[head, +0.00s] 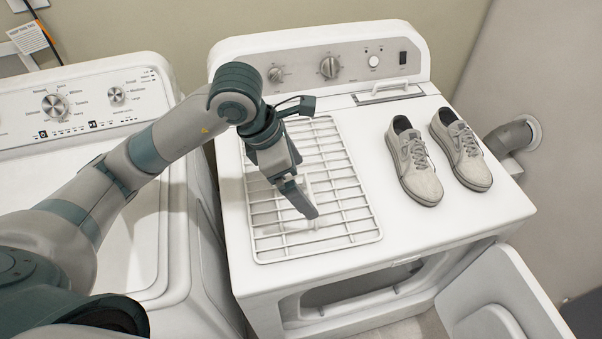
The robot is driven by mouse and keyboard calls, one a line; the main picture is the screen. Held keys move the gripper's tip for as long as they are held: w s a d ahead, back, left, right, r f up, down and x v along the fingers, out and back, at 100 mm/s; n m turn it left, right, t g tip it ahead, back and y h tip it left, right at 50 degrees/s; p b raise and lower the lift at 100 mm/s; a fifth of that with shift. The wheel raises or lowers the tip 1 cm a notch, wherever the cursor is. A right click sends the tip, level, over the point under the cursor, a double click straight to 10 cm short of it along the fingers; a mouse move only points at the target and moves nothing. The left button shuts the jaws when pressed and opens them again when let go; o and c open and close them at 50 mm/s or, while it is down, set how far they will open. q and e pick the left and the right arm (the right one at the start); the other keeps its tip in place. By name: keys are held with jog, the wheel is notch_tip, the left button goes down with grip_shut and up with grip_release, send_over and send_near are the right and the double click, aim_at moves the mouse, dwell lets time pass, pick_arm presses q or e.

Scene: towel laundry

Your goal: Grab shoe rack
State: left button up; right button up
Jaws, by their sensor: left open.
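The shoe rack (344,190) is a white wire grid lying flat on top of the dryer. My left gripper (309,205) is over the middle of the rack, pointing down, with its fingers open. A pale vertical part of the rack shows beside the fingers; I cannot tell whether it lies between them or whether they touch it. My arm and gripper hide part of the rack's left and middle. My right gripper is not in view.
A pair of light grey shoes (415,165) stands on the dryer top (398,227), right of the rack. The dryer door (500,295) hangs open at the lower right. A washer (75,105) stands at the left. The dryer's control panel (320,62) rises behind the rack.

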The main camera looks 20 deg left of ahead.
pick_arm(q)
jog(key=shift+d+f+p, duration=0.15)
jog(key=shift+f+p, duration=0.35)
jog(key=shift+f, duration=0.15)
jog(key=shift+p+x, duration=0.4)
jog(key=shift+x, duration=0.65)
jog(key=shift+w+d+f, duration=0.15)
jog(key=shift+w+f, duration=0.05)
jog(key=shift+f, duration=0.45)
jog(key=c, duration=1.7)
